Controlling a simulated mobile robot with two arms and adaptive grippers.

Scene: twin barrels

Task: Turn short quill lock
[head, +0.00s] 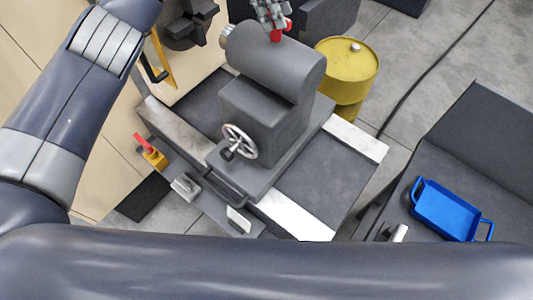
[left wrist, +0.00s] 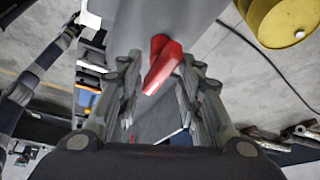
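The short quill lock is a red lever (head: 276,36) on top of the grey tailstock (head: 290,65) in the head view. My left gripper (head: 272,12) is at the top edge of that view, right over the lever. In the left wrist view the red lever (left wrist: 163,66) shows between the two spread fingers of my left gripper (left wrist: 158,75). The fingers are open, with a visible gap on either side of the lever. Whether a finger touches it I cannot tell. My right gripper is not seen clearly in either view.
A handwheel (head: 239,142) sits on the tailstock's front. A yellow barrel (head: 348,65) stands behind, and a blue tray (head: 447,210) lies on a dark surface at the right. A dark chuck (head: 190,25) is at upper left.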

